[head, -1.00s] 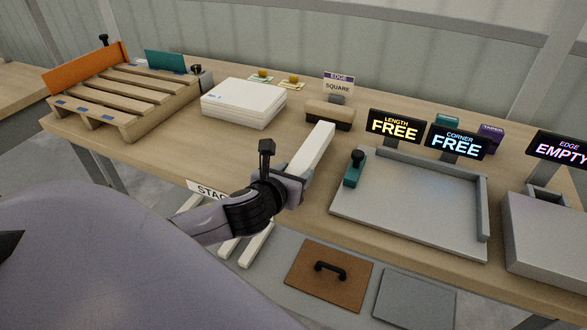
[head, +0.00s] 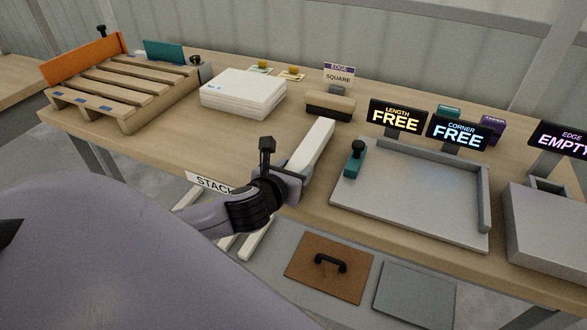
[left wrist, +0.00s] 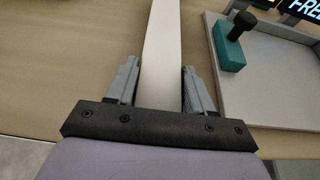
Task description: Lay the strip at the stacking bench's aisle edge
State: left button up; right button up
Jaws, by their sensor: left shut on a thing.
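The strip (head: 314,145) is a long pale white bar. In the head view it points away from me over the wooden stacking bench (head: 200,150), left of the grey tray. My left gripper (head: 292,178) is shut on its near end at the bench's aisle side. In the left wrist view the strip (left wrist: 161,50) runs straight ahead between the two grey fingers of my left gripper (left wrist: 160,88). I cannot tell whether the strip touches the bench top. A STACK label (head: 213,184) is on the bench's front edge, partly behind my arm. My right gripper is out of view.
The grey tray (head: 405,205) with a teal, black-knobbed block (head: 354,165) is close on the right. A white stack (head: 243,93), a brown block (head: 330,106) and a pallet (head: 130,90) stand behind and left. A grey box (head: 545,230) stands far right.

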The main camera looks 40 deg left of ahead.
pick_arm(q)
jog(key=shift+f, duration=0.3)
jog(key=o, duration=1.4)
jog(key=shift+c, duration=0.2)
jog(key=shift+f, duration=0.1)
jog(key=v, duration=0.7)
jog(key=shift+s, duration=0.15)
